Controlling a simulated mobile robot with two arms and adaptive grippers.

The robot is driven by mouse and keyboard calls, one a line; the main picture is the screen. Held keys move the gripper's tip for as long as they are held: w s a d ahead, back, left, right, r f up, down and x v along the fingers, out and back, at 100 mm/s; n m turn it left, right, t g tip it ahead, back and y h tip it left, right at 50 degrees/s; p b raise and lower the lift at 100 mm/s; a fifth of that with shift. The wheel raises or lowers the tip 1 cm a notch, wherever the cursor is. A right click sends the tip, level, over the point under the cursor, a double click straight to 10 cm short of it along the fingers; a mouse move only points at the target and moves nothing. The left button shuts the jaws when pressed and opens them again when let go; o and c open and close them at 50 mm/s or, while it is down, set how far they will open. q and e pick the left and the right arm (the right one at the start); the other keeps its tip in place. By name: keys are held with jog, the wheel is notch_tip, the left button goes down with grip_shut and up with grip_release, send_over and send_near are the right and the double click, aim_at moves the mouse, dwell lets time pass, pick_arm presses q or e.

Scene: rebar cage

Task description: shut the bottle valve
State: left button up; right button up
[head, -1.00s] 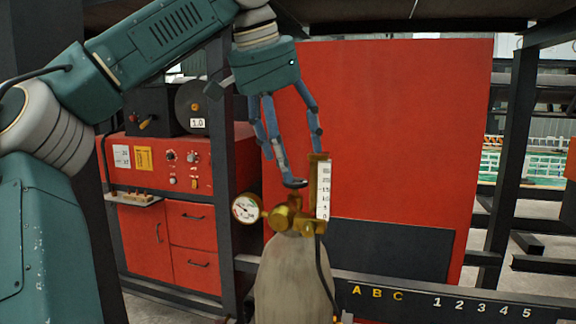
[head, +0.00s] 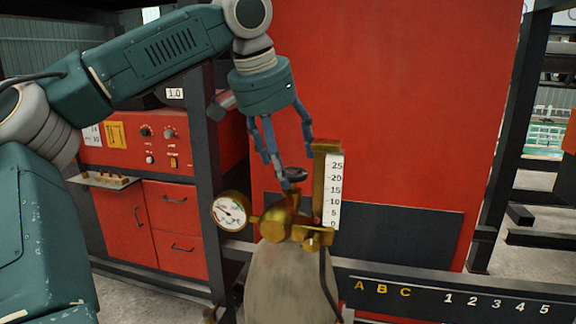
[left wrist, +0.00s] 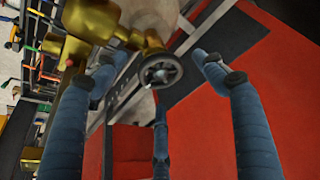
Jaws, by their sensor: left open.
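The bottle (head: 285,285) stands upright at the bottom centre of the head view, with a brass valve body (head: 280,222) on top. The valve's small dark handwheel (head: 292,174) sits above the brass body; it also shows in the left wrist view (left wrist: 160,71). My left gripper (head: 288,165) is open and points down from above. Its blue fingers are spread around the handwheel in the head view. In the left wrist view the handwheel lies between the fingers, with a gap on the sides. I cannot tell whether any finger touches it. My right gripper is not in view.
A round gauge (head: 230,210) sticks out left of the valve. A brass flow tube with a white scale (head: 335,190) rises close on the right of the fingers. A red panel (head: 410,110) stands behind. A dark rail with letters and numbers (head: 450,297) runs at the lower right.

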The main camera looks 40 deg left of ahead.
pick_arm(q)
jog(key=shift+x, duration=1.2)
jog(key=shift+d, duration=0.1)
jog(key=shift+c, duration=1)
jog(key=c, duration=0.4)
jog(key=shift+w+f, duration=0.1)
jog(key=c, duration=0.5)
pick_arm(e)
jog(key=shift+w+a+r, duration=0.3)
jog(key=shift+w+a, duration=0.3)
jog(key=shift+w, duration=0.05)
pick_arm(q)
jog(key=shift+f, duration=0.1)
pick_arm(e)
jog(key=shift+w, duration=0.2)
